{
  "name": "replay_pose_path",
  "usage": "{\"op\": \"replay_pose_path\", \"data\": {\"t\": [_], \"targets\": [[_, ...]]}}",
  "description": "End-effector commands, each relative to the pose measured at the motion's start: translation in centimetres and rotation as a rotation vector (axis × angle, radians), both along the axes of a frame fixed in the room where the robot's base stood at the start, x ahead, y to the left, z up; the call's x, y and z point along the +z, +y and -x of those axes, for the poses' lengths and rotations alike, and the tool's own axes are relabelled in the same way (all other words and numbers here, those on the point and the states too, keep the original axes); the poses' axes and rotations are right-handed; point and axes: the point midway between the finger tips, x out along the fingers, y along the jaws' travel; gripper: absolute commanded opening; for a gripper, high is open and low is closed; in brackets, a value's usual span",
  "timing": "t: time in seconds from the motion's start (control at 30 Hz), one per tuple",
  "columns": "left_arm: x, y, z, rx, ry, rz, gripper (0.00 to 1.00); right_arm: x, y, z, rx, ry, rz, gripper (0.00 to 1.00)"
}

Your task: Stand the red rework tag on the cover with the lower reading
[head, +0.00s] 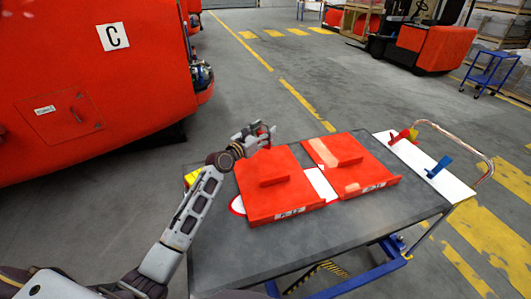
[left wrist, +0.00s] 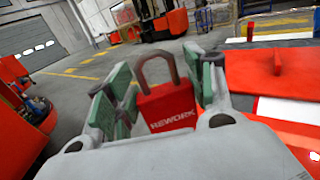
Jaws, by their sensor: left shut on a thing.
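My left gripper (head: 260,135) is shut on the red rework tag (left wrist: 167,108). The tag is a padlock shape with a grey shackle and white "REWORK" lettering, upright between the green finger pads. The gripper is at the far edge of the left cover (head: 258,207), seemingly above it. The right cover (head: 375,172) lies beside it. Both are red plates with a raised bar and a small white label at the front edge. The label readings are too small to make out. My right gripper is not in view.
The covers lie on a dark-topped cart (head: 330,235). The cart's front is clear. A red train body (head: 90,90) stands left.

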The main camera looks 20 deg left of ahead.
Motion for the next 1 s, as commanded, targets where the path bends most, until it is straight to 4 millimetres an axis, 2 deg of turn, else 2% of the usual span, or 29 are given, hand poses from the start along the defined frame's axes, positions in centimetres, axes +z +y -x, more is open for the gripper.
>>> {"op": "replay_pose_path", "data": {"t": [0.1, 0.23, 0.77, 1.0], "targets": [[-1.9, 0.0, 0.0, -0.001, 0.001, -0.003, 0.3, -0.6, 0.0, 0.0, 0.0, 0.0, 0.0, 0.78], [-3.2, 0.0, 0.0, 0.0, 0.001, -0.001, 0.3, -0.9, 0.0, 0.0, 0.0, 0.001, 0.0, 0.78], [-3.9, 0.0, 0.0, -0.001, -0.001, 0.0, 0.3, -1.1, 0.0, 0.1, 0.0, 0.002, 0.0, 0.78], [-6.0, 0.0, 0.0, -0.001, 0.001, -0.003, 0.3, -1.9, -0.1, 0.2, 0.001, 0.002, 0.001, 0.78]]}}
